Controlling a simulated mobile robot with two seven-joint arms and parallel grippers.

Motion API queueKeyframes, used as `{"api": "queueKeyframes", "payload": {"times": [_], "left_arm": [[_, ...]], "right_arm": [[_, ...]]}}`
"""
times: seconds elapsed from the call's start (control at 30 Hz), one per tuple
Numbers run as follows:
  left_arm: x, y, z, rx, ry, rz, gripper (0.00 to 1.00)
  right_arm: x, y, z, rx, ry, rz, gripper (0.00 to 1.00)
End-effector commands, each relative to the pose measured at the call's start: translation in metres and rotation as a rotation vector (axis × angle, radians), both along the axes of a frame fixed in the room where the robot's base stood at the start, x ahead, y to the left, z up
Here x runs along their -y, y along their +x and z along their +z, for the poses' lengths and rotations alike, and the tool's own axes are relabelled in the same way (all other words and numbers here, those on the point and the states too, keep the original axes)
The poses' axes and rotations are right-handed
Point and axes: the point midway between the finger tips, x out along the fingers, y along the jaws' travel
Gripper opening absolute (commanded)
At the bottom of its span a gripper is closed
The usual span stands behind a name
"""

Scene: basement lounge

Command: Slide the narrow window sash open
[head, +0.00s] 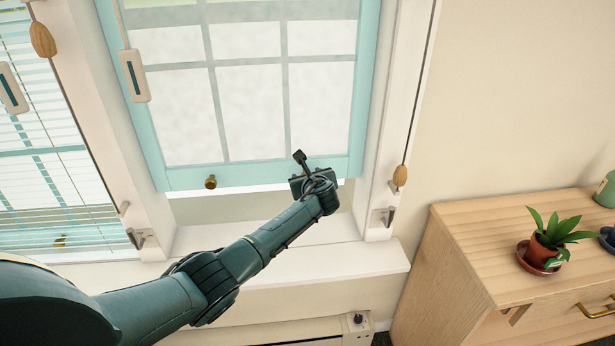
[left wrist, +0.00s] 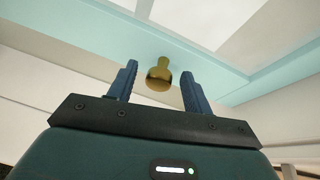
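My left gripper (head: 300,164) is at the right part of that rail. In the left wrist view, my left gripper (left wrist: 158,85) is open, with a brass knob (left wrist: 160,74) between and just beyond its fingertips. I cannot tell whether the fingers touch it. In the head view the gripper hides the knob there. My right gripper is out of view.
A white sill (head: 290,258) runs below the sash. Blinds (head: 45,185) cover the window at left. Cords with wooden pulls (head: 400,175) hang beside the frame. A wooden cabinet (head: 470,235) with a potted plant (head: 546,245) stands at right.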

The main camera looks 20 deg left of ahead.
Motion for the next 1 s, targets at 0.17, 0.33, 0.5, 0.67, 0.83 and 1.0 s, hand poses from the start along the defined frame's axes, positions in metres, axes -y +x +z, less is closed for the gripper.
{"api": "queueKeyframes", "payload": {"times": [0.17, 0.33, 0.5, 0.67, 0.83, 1.0], "left_arm": [[0.001, 0.0, -0.001, -0.002, -0.001, -0.002, 0.5], [0.005, -0.006, 0.003, -0.001, -0.001, -0.003, 0.5], [0.018, -0.025, 0.012, 0.0, -0.002, -0.004, 0.5], [0.034, -0.048, 0.024, 0.001, -0.003, -0.005, 0.5], [0.051, -0.073, 0.036, 0.0, -0.003, -0.004, 0.5], [0.064, -0.092, 0.045, 0.0, 0.0, -0.003, 0.5]], "right_arm": [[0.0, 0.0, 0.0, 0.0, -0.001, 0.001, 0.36], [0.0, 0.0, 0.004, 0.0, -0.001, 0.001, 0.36], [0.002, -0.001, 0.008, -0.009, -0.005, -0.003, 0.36], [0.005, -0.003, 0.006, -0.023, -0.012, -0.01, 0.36], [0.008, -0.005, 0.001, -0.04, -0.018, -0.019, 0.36], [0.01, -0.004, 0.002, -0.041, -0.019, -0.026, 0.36]]}}
